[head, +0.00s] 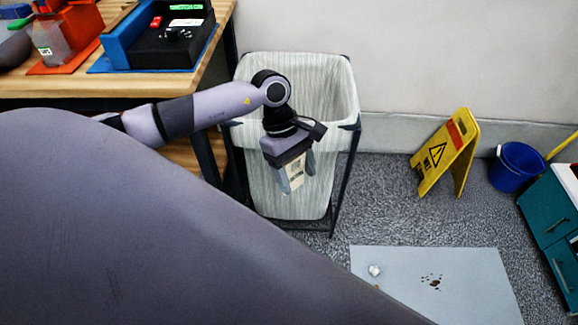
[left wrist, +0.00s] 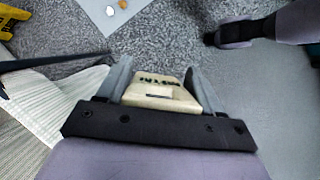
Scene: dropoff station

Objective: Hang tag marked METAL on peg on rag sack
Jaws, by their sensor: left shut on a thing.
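My left gripper (head: 297,176) points down in front of the rag sack (head: 255,160), a pale striped bag in a dark frame. It is shut on a pale tag (head: 296,170), which sits between the two grey fingers. The left wrist view shows the tag (left wrist: 160,95) as a beige piece with dark lettering, too small and turned to read surely. The sack (left wrist: 40,110) lies at the left there, apart from the tag. I cannot make out the peg; the arm and gripper cover part of the sack's front. My right gripper does not show.
A wooden workbench (head: 60,84) with bins stands left of the sack. A yellow floor sign (head: 440,160), a blue bucket (head: 517,166) and a teal cabinet (head: 552,215) stand to the right. A grey mat (head: 470,275) with bits of litter lies on the floor.

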